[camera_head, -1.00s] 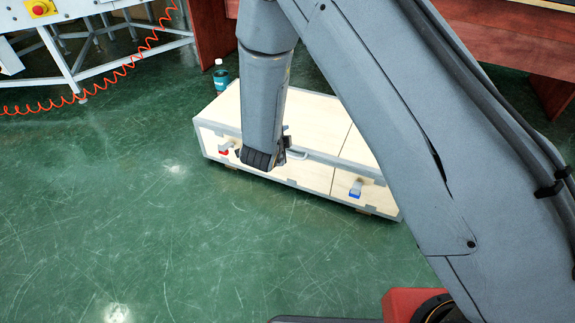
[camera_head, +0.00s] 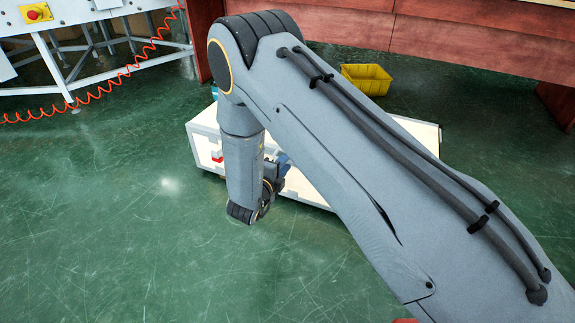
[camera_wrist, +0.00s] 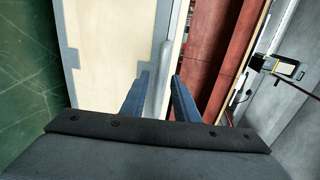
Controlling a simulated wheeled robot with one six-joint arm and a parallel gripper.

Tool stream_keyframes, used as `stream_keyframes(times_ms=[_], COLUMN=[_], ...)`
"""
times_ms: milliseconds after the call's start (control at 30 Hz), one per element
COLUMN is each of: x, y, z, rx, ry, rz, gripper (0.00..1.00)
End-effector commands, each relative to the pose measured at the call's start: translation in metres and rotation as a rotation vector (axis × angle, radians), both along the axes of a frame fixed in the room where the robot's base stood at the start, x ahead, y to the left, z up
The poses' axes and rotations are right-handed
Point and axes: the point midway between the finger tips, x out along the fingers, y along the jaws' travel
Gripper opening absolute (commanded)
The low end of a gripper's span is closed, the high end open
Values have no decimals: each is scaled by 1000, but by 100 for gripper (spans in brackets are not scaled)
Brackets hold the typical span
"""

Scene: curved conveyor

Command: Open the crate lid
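The crate (camera_head: 203,138) is a low pale wooden box with grey edging, standing on the floor behind my arm. Much of it is hidden by the arm; what shows of its lid looks flat. A red latch (camera_head: 217,157) shows on its front left. In the wrist view a pale panel of the crate (camera_wrist: 105,40) has a grey bar handle (camera_wrist: 160,60). My gripper (camera_wrist: 160,74) has its two blue fingers apart, one on each side of the handle. Contact with the handle is not clear. In the head view my gripper (camera_head: 282,165) is at the crate's front.
A yellow bin (camera_head: 367,78) stands behind the crate, near a red-brown bench (camera_head: 440,40). A white-framed machine (camera_head: 75,60) with an orange coiled cable (camera_head: 120,78) is at the back left. The green floor at left and front is clear.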

Motion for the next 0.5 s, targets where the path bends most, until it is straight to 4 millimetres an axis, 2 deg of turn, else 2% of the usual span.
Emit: stream_keyframes(times_ms=[200, 500], x=[17, 18], y=[-6, -7], z=[-5, -4], rx=[-1, -1], ry=[1, 2], rz=[0, 1], gripper=[28, 26])
